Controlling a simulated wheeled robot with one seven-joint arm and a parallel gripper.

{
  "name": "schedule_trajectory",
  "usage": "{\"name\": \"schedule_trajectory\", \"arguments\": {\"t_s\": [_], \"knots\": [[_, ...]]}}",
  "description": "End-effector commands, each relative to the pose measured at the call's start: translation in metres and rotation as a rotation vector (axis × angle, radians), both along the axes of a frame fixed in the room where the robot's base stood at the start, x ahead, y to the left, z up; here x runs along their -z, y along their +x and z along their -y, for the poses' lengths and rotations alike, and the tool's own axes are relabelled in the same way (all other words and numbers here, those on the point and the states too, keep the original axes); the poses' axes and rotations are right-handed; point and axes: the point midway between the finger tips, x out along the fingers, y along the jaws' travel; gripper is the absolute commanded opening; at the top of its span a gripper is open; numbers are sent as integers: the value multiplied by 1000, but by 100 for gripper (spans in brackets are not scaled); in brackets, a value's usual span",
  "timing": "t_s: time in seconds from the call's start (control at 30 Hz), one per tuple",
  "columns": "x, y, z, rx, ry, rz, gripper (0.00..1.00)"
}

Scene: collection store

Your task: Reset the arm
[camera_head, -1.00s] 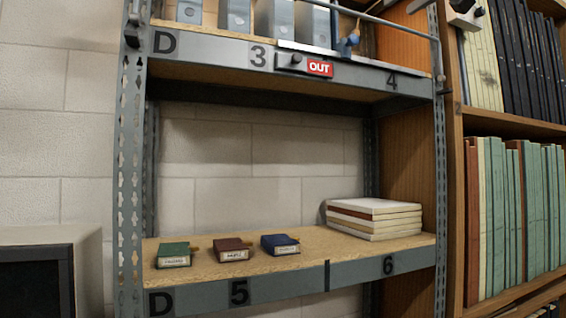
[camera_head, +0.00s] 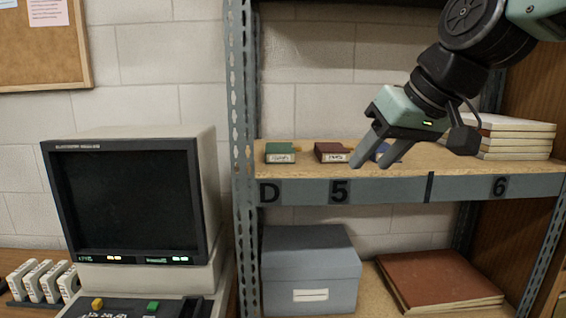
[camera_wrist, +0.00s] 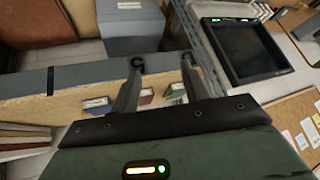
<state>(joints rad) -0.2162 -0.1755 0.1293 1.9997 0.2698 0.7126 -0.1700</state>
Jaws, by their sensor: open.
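My gripper (camera_head: 369,165) hangs in front of the shelf marked D 5 and 6, fingers pointing down and to the left. Its two fingers are apart with nothing between them. In the wrist view my gripper (camera_wrist: 162,62) also shows open and empty, with the shelf beyond the fingers. A green box (camera_head: 280,152) and a dark red box (camera_head: 332,151) sit on the shelf left of the fingers. A blue box (camera_head: 381,150) is partly hidden behind the gripper.
A stack of pale books (camera_head: 518,136) lies at the shelf's right. The shelf (camera_head: 400,190) has a grey metal front edge and upright (camera_head: 240,160). A computer monitor (camera_head: 127,200) stands left. Below are a grey-blue box (camera_head: 309,265) and a brown-red folder (camera_head: 435,280).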

Motion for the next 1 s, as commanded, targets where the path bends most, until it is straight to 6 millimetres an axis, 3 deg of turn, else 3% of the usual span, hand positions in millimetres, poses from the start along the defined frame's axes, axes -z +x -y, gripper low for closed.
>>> {"name": "schedule_trajectory", "arguments": {"t_s": [0.03, 0.2, 0.3, 0.4, 0.5, 0.6, 1.0], "knots": [[33, -21, -12, -39, -34, -64, 45], [127, -98, -30, -151, -164, -244, 45], [171, -144, -27, -211, -245, -333, 45], [201, -181, -17, -258, -315, -396, 45], [219, -205, -8, -287, -361, -434, 45], [227, -216, -3, -302, -387, -451, 45], [228, -218, -2, -303, -390, -455, 45]]}}
